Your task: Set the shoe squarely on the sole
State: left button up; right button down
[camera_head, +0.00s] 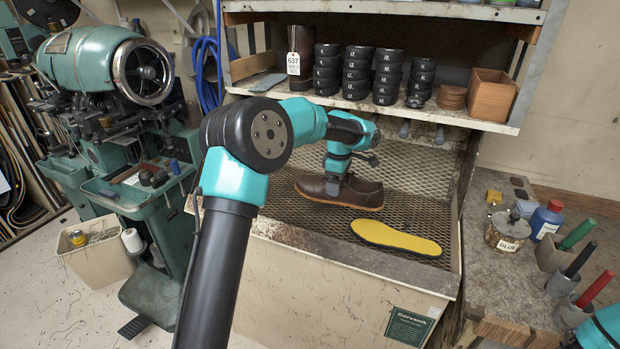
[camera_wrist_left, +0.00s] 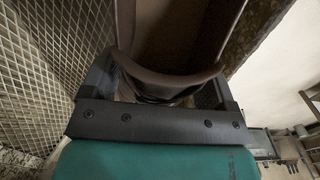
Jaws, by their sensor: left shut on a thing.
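The brown leather shoe (camera_head: 358,193) is over the metal mesh bench, its tan sole edge downward. My left gripper (camera_head: 335,187) comes down from above and is shut on the shoe. In the left wrist view the shoe (camera_wrist_left: 168,80) sits between the two dark fingers of the left gripper (camera_wrist_left: 160,88). I cannot tell whether the shoe touches the mesh. The yellow sole (camera_head: 396,238) lies flat on the mesh, in front and to the right of the shoe, apart from it. My right gripper is not in view; only a bit of teal arm shows at the lower right.
A shelf (camera_head: 390,110) with stacked black rings overhangs the bench at the back. The bench's front rim (camera_head: 330,261) runs below the sole. A side table on the right holds a glue pot (camera_head: 507,232), a blue bottle (camera_head: 546,220) and handled tools. Bare mesh (camera_head: 415,205) surrounds the sole.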

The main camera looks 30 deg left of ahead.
pick_arm(q)
jog(key=d, duration=2)
jog(key=shift+s+r, duration=0.15)
jog(key=shift+s, duration=0.1)
jog(key=shift+f, duration=4.1)
jog(key=shift+f, duration=0.4)
jog(key=o, duration=1)
jog(key=shift+c, duration=0.2)
notch_tip(320, 180, up, 17)
jog(key=shift+r, duration=0.2)
